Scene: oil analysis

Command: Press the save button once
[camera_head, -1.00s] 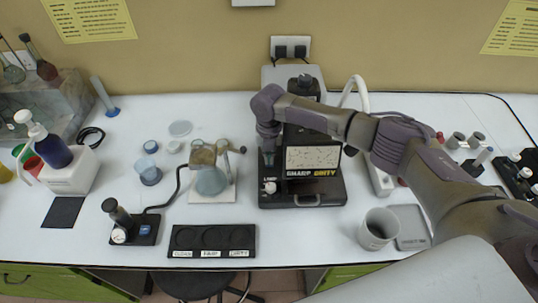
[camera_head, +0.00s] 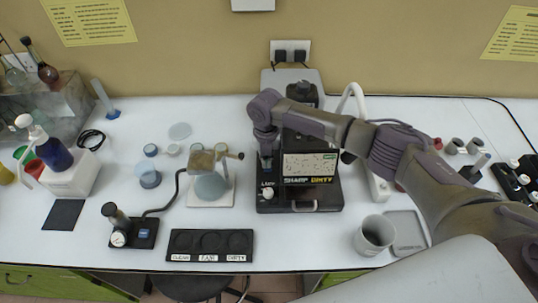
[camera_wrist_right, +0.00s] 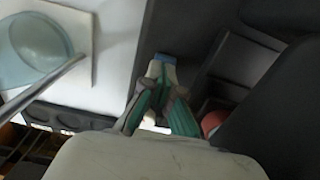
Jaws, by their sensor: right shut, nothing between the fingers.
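The black microscope unit (camera_head: 331,198) stands mid-table. Its small screen (camera_head: 310,166) shows a pale speckled picture above the words SHARP and DIRTY. A white knob (camera_head: 267,193) by a lamp label sits on its front left. My right gripper (camera_head: 267,163) points down at the unit's left side, left of the screen. In the right wrist view its fingers (camera_wrist_right: 160,78) are shut and empty. A small blue piece (camera_wrist_right: 165,58) shows right at the fingertips; I cannot tell whether they touch it. I cannot read any save label. My left gripper is not in view.
A black tray with round wells (camera_head: 180,257) lies at the front. A grey cup (camera_head: 374,235) and a flat grey tray (camera_head: 411,241) are front right. Free white table lies between the tray and cup.

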